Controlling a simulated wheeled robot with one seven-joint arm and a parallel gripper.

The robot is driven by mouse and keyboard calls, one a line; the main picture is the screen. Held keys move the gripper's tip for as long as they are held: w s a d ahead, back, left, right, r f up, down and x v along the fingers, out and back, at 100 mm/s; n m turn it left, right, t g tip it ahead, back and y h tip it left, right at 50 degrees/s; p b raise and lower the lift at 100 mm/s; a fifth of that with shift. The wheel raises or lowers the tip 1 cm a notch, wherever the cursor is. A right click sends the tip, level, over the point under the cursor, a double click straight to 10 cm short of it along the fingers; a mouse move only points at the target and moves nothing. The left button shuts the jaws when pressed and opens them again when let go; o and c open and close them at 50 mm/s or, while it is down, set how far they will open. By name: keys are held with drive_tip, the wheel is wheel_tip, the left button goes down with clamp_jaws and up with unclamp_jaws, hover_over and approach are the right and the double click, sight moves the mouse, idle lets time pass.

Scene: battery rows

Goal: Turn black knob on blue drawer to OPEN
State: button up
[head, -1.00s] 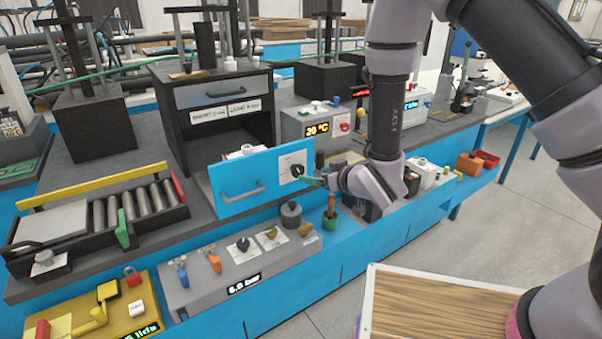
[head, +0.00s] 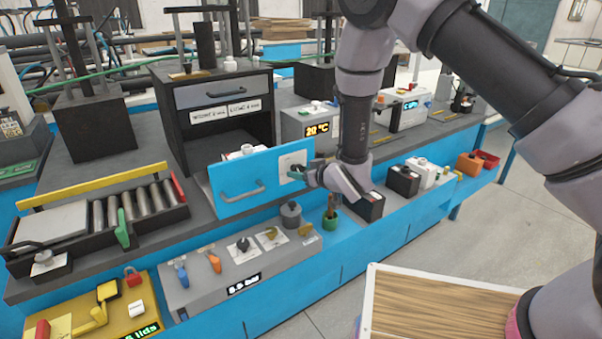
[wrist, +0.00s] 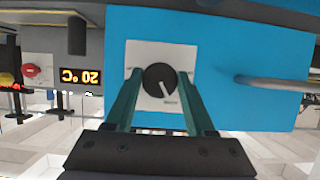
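The blue drawer (head: 233,187) sticks out below a black cabinet, with a grey bar handle on its front. It also shows in the wrist view (wrist: 220,60), upside down. On its right side is a white plate with the black knob (wrist: 159,80), whose white pointer line slants down and slightly right in that view. My gripper (wrist: 160,82) has its two green fingers open, one on each side of the knob. I cannot tell whether they touch it. In the head view my gripper (head: 300,174) hides the knob.
A grey panel (head: 215,275) with knobs and a pressure display lies below the drawer. A box with a "20 °C" display (head: 308,125) stands behind my gripper. A green cup (head: 330,222) and black boxes stand on the ledge to the right.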

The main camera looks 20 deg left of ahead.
clamp_jaws()
drive_tip(key=n+t+h, duration=0.1)
drive_tip(key=n+t, duration=0.1)
drive_tip(key=n, duration=0.2)
drive_tip(key=n+t+h, duration=0.1)
drive_tip(key=n+t, duration=0.1)
drive_tip(key=n, duration=0.2)
drive_tip(key=shift+s+a+f+t+h, duration=0.1)
drive_tip(key=shift+s+a+t+h, duration=0.05)
drive_tip(key=shift+t+h, duration=0.2)
drive_tip(key=shift+n, duration=0.3)
idle(0.3)
drive_tip(key=o, duration=0.8)
unclamp_jaws()
